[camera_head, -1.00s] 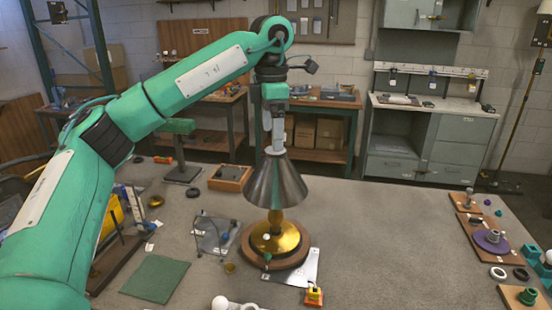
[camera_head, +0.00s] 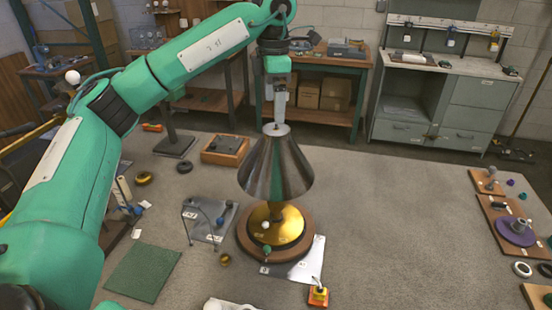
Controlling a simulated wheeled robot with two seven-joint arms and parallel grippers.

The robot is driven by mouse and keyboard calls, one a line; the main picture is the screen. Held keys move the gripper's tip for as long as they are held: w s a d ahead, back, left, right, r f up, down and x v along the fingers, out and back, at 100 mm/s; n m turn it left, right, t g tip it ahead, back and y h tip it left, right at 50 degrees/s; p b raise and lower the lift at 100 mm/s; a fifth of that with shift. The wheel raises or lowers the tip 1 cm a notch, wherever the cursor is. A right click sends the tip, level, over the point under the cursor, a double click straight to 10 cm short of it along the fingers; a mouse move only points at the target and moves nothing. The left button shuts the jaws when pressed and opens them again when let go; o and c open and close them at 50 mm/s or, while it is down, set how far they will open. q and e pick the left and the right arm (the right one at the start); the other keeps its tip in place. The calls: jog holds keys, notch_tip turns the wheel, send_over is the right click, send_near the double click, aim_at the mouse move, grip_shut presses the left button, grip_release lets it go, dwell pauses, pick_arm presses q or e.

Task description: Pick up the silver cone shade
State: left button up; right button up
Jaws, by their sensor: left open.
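The silver cone shade (camera_head: 275,168) is a dark, shiny metal cone in the middle of the head view. It sits over the lamp's brass base (camera_head: 283,228), which rests on a round wooden disc (camera_head: 308,244). The shade hides the lamp's stem. My left gripper (camera_head: 279,122) points straight down at the small top cap of the shade, with its fingertips at or just above it. Its jaws are open, though the gap between the fingers is hard to see. I cannot tell whether the fingers touch the cap. My right gripper is not in view.
A wire stand with a clear plate (camera_head: 208,222) and a green mat (camera_head: 142,272) lie left of the lamp. A wooden tray (camera_head: 226,150) is behind it. A white sheet (camera_head: 303,266) and an orange-yellow block (camera_head: 318,296) are in front. Boards with parts (camera_head: 508,228) lie far right.

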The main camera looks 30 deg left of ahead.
aim_at(274, 130)
pick_arm(q)
notch_tip(274, 130, down, 3)
jog(key=shift+r+p, duration=0.1)
jog(key=shift+p, duration=0.25)
jog(key=shift+f+p, duration=0.55)
jog(key=shift+f, duration=0.05)
jog(key=f, duration=0.1)
jog(key=f+p, duration=0.1)
jog(key=f, duration=0.1)
jog(key=shift+w+a+f, duration=0.2)
jog(key=shift+a+f, duration=0.05)
jog(key=shift+f, duration=0.4)
jog(key=shift+d, duration=0.1)
jog(key=shift+c, duration=0.7)
jog(key=c, duration=1.7)
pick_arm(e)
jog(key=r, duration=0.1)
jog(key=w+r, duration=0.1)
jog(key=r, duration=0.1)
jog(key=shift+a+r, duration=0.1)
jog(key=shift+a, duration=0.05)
pick_arm(q)
jog(key=shift+r, duration=0.1)
